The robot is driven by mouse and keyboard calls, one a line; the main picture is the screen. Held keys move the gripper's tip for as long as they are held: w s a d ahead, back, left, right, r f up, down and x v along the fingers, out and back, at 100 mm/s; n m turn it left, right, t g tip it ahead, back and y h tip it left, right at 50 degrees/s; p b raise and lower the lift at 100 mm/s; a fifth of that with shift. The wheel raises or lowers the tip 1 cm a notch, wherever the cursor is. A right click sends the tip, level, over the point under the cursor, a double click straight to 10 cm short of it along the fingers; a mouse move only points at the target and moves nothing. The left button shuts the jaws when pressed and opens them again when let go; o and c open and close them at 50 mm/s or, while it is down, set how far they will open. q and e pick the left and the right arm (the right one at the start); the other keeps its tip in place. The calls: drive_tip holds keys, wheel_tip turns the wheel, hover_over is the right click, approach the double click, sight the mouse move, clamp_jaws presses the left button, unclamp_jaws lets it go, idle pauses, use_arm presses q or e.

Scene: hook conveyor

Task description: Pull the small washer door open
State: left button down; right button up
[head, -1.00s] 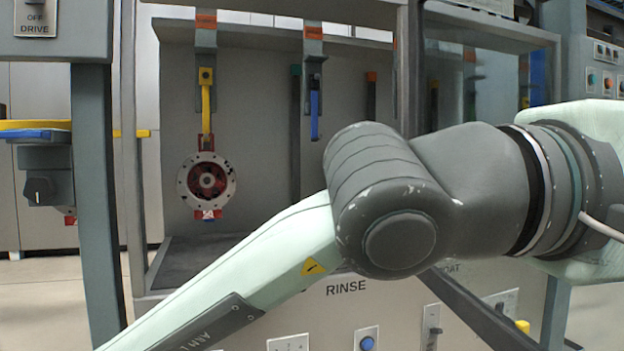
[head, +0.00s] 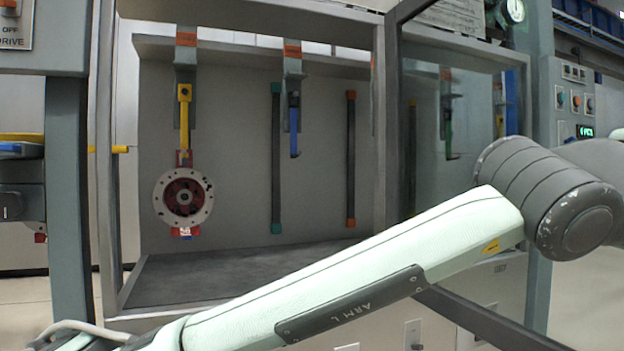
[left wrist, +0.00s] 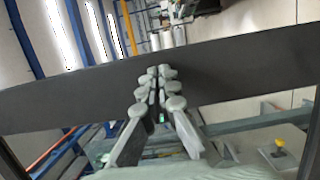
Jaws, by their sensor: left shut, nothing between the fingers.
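The washer cabinet (head: 108,220) stands open at the front, showing its inside. The small washer door (head: 487,318), a dark-framed glass panel, stands swung out toward me on the right; my arm hides part of it. My left arm crosses the head view, and its gripper lies outside that view. In the left wrist view the left gripper (left wrist: 157,74) is shut and empty. Its fingers lie in front of a wide dark bar (left wrist: 250,65), which looks like the door frame; I cannot tell whether they touch. My right gripper is not in view.
Inside the cabinet a red and white round part (head: 160,205) hangs from a yellow hook (head: 184,120). A blue hook (head: 294,125) hangs beside it. A grey post (head: 68,200) stands at the left. A control panel (head: 575,90) stands at the right.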

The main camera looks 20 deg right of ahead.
use_arm(q)
drive_tip(key=v, duration=1.2)
